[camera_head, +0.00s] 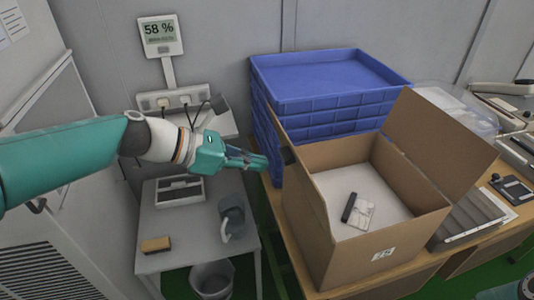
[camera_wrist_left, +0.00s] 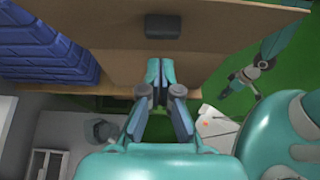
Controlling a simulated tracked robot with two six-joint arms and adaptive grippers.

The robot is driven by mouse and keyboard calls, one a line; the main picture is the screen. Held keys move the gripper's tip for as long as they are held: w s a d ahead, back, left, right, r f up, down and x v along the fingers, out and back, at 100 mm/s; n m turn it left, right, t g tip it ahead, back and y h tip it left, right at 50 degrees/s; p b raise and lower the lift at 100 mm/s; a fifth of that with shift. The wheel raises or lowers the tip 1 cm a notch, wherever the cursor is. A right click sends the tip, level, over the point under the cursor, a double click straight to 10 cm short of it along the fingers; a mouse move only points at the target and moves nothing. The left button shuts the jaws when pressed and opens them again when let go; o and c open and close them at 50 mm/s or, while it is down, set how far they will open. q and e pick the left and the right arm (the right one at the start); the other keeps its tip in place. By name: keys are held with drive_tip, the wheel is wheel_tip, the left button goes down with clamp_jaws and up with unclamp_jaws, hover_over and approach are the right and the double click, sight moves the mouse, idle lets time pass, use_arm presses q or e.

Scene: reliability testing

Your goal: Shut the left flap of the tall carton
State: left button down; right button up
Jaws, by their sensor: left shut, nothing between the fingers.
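The tall brown carton (camera_head: 385,262) stands on the wooden table with its top open. Its left flap (camera_head: 303,182) stands up steeply along the left side, seen nearly edge-on. A dark block-like piece (camera_head: 287,156) sits on this flap and also shows in the left wrist view (camera_wrist_left: 177,26). My left gripper (camera_head: 262,162) is shut and empty, just left of the flap; in the left wrist view its fingertips (camera_wrist_left: 160,68) point at the brown cardboard. I cannot tell if they touch it. A teal jointed part (camera_wrist_left: 256,66) there may be my right gripper; its fingers are unclear.
The carton's right flap (camera_head: 440,140) leans outward. A small black-and-white item (camera_head: 359,211) lies inside. Stacked blue crates (camera_head: 330,97) stand behind the carton.

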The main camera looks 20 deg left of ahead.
use_arm(q)
drive_tip(key=shift+w+d+r, duration=0.2)
drive_tip(key=shift+w+d, duration=0.15)
drive_tip(key=shift+d, duration=0.15)
drive_tip(key=shift+w+d+r, duration=0.2)
drive_tip(key=shift+w+d, duration=0.1)
drive_tip(key=shift+d, duration=0.2)
drive_tip(key=shift+p, duration=0.3)
